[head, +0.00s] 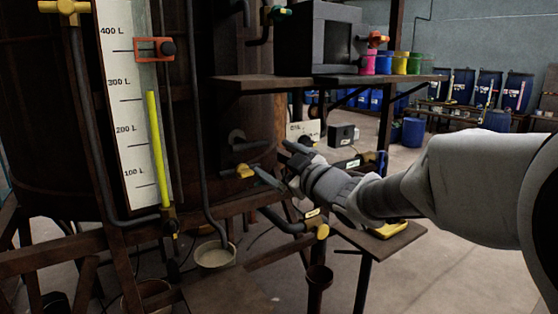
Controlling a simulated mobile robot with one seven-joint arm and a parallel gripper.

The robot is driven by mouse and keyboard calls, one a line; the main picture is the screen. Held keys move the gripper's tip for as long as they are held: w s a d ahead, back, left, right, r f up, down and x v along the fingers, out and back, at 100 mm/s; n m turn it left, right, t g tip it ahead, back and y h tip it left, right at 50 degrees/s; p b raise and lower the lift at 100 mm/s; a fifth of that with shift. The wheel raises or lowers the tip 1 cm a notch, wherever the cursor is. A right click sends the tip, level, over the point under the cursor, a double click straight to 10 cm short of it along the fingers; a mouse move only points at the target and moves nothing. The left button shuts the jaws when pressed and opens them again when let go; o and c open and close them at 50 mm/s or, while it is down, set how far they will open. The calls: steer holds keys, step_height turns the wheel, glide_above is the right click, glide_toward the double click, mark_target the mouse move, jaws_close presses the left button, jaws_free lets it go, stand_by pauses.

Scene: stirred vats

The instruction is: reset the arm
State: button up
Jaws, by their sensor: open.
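My arm reaches in from the right edge of the head view. My gripper (279,164) is open, its dark fingers spread toward the vat. I see nothing between them. The lower finger is close to a yellow-handled valve (245,171) on the vat's side; I cannot tell whether they touch. The big dark vat (45,120) fills the left, with a white level scale (130,110) and a yellow level column.
A shelf (270,84) with a dark box and several coloured pots (383,64) is above my gripper. A small table (385,240) is below my forearm. A pipe with a yellow-capped valve (322,231) and a bowl (214,254) are lower. Blue drums (488,88) stand far back.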

steer(key=s+d+f+m+g+h, duration=0.1)
steer(key=s+d+f+m+h, duration=0.2)
steer(key=s+d+m+h, duration=0.3)
steer(key=s+d+f+m+g+h, duration=0.2)
steer(key=s+d+m+h, duration=0.25)
steer(key=s+d, duration=0.35)
steer(key=s+f+m+g, duration=0.1)
steer(key=s+f+g, duration=0.2)
steer(key=s, duration=0.5)
steer(key=s+d+f+m+g, duration=0.1)
steer(key=s+f+m+g, duration=0.1)
steer(key=s+f, duration=0.4)
steer(key=s+g, duration=0.1)
steer(key=s, duration=0.2)
steer(key=shift+s+d+f, duration=0.15)
steer(key=shift+s, duration=0.15)
steer(key=shift+y, duration=0.25)
